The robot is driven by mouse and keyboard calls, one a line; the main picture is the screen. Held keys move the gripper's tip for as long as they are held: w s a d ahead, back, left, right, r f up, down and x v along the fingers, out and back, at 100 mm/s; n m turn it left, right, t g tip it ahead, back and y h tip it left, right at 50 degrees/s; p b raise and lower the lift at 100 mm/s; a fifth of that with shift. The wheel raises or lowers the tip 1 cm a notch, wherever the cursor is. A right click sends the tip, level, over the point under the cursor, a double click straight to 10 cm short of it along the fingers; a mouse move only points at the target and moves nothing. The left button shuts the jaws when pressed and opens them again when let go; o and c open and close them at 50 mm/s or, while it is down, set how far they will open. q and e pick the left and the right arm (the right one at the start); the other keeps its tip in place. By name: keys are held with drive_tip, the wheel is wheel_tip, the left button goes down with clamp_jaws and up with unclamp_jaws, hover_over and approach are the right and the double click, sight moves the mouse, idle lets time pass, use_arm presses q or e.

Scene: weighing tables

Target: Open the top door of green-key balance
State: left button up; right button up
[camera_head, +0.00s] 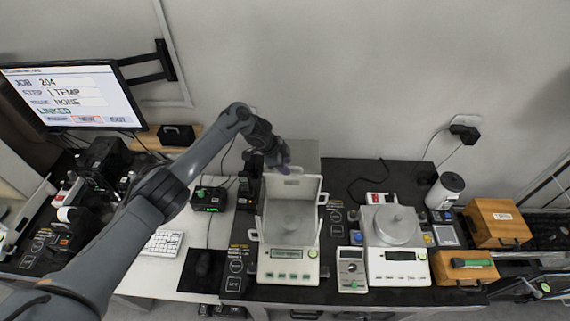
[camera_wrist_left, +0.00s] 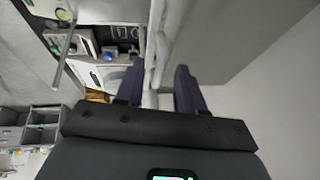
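The green-key balance (camera_head: 288,265) stands in the middle of the black bench, with a round green key (camera_head: 312,253) at its front right. Its draft shield has clear sides, and a pale framed panel (camera_head: 310,188) with a small dark handle slot rises at the back. My left gripper (camera_head: 284,166) is at the top edge of that panel, partly hidden by its own wrist. In the left wrist view the two dark fingers (camera_wrist_left: 160,66) are apart, with a pale bar (camera_wrist_left: 154,60) between them and visible space beside it. My right gripper is not in view.
A second balance (camera_head: 397,268) with a round pan and a handheld-size meter (camera_head: 351,268) stand to the right. Wooden boxes (camera_head: 494,222) are further right.

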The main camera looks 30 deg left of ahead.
use_arm(q)
drive_tip(key=v, duration=1)
drive_tip(key=shift+s+r+p, duration=0.2)
drive_tip(key=shift+r+p, duration=0.1)
drive_tip(key=shift+r, duration=0.05)
drive_tip(key=shift+a, duration=0.1)
